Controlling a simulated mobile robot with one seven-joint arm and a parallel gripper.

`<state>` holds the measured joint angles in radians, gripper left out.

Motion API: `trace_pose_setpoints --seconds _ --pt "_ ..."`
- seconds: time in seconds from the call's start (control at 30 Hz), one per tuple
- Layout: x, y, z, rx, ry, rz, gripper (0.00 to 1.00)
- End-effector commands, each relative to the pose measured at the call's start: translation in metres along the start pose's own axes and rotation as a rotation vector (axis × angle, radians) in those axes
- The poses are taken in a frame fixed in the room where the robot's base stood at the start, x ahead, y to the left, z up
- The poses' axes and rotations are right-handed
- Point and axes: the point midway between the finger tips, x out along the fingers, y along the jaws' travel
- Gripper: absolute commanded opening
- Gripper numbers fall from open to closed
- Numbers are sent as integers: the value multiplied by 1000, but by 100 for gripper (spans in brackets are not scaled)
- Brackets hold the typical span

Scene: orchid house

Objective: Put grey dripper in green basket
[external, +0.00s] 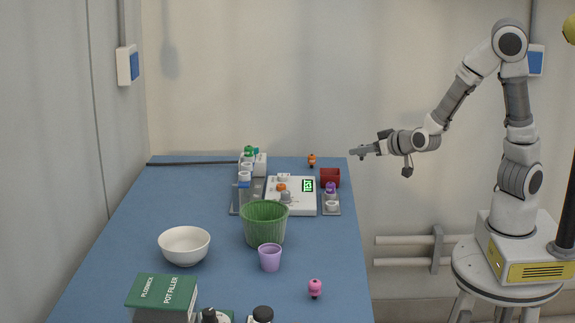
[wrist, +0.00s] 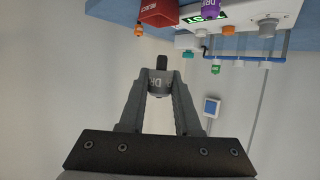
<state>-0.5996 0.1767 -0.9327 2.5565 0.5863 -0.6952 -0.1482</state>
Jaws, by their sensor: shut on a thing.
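My gripper (external: 362,151) is raised over the right edge of the table, with its fingers pointing left. In the wrist view my gripper (wrist: 158,88) is shut on the grey dripper (wrist: 157,83), a small grey piece with a dark tip and partly hidden lettering. The dripper is held between the fingertips, clear of any surface. The green basket (external: 264,228) is a ribbed open tub standing upright on the blue table, left of and below my gripper in the external view. Its inside is mostly hidden.
On the blue table (external: 140,235) a white bowl (external: 185,246) and a lilac cup (external: 270,258) stand near the basket. Behind it are a white tester (external: 306,206), a red box (external: 330,177), a purple dripper (external: 330,187) and an orange dripper (external: 311,160). A pink dripper (external: 315,288) stands in front.

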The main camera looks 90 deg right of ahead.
Motion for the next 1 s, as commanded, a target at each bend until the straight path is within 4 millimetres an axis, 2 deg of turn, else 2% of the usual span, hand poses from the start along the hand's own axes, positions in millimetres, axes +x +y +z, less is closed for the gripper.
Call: trace_pose_setpoints --seconds 0.43,0.57,0.67,0.77,1.0 --pt "0 0 0 -1 -3 -3 0" --pt "2 -10 -6 -28 -16 -28 0" --pt "6 -32 -15 -89 -47 -81 0" --pt "11 -64 -25 -191 -92 -155 0" --pt "17 -148 -41 -564 -217 -341 0"
